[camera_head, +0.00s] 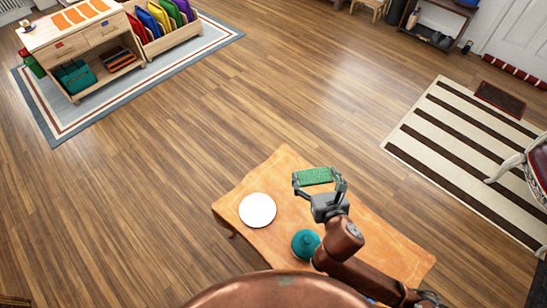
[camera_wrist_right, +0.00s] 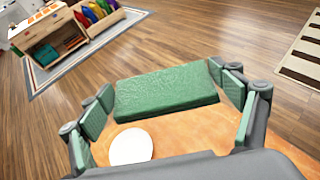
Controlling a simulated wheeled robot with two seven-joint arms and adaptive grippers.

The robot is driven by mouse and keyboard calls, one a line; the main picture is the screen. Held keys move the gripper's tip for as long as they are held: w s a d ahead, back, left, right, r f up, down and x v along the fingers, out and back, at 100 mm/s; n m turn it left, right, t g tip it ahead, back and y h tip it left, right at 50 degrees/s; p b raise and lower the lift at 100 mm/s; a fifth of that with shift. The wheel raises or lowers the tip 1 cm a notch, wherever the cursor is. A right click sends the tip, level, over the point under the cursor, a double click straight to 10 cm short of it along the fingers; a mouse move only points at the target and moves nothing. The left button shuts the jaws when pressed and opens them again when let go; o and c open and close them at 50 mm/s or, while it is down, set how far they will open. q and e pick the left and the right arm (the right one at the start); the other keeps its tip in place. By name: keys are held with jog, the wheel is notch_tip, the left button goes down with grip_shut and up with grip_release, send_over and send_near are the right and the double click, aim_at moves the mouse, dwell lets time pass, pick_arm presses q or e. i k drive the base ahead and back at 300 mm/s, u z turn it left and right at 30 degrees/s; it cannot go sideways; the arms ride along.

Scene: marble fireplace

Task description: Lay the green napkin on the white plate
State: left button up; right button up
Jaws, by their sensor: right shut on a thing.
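The green napkin (camera_head: 315,176) is a flat folded rectangle. My right gripper (camera_head: 317,182) is shut on it and holds it up over the far part of the wooden table (camera_head: 366,240). In the right wrist view the napkin (camera_wrist_right: 166,90) spans the space between the green-padded fingers (camera_wrist_right: 165,100). The round white plate (camera_head: 257,210) lies flat and empty on the table, to the left of the gripper in the head view. The plate (camera_wrist_right: 131,146) also shows below the napkin in the right wrist view. My left gripper is not in view.
A teal lidded pot (camera_head: 305,243) stands on the table between the plate and my right arm. The wooden floor (camera_head: 150,190) around the table is clear. A shelf unit (camera_head: 85,45) on a rug stands far left, and a striped rug (camera_head: 465,150) lies at right.

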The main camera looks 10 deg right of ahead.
aim_at(262, 214)
jog(key=z, duration=1.55)
jog(key=k, duration=1.05)
jog(key=u, duration=2.05)
